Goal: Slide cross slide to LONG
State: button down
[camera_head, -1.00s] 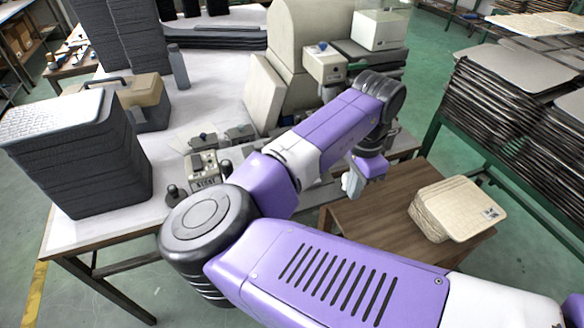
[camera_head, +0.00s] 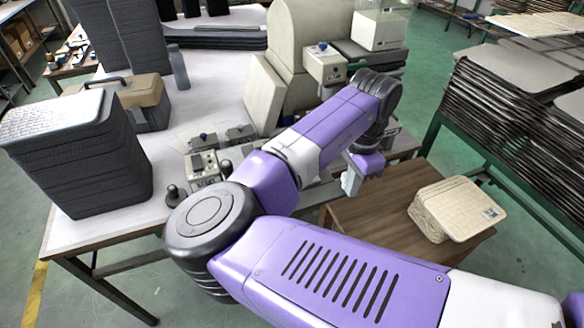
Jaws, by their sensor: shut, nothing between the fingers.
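My gripper (camera_head: 349,184) hangs below my purple wrist, over the left part of the brown wooden table. It is small in the view and shut, with nothing seen in it. No LONG mark can be read, and I cannot tell which part is the cross slide. A control box (camera_head: 203,166) with knobs and a lettered front stands on the white table, left of my arm. A small box with a blue knob (camera_head: 322,50) sits on the large beige machine (camera_head: 301,40), behind my arm. My arm hides part of the machine's front.
The white table (camera_head: 215,95) carries a stack of dark trays (camera_head: 85,160), a toolbox (camera_head: 150,95) and a grey bottle (camera_head: 178,67). The wooden table (camera_head: 385,205) bears a stack of cream panels (camera_head: 450,205). A rack of dark trays (camera_head: 500,110) stands at the right.

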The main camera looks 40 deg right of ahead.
jog(key=shift+w+d, duration=0.2)
jog(key=shift+w, duration=0.4)
jog(key=shift+w+d, duration=0.15)
jog(key=shift+w, duration=0.4)
jog(key=shift+s+a+p, duration=0.2)
jog(key=shift+s+p, duration=0.25)
jog(key=shift+s, duration=0.15)
notch_tip(320, 180, up, 7)
jog(key=p, duration=0.6)
jog(key=shift+d, duration=0.1)
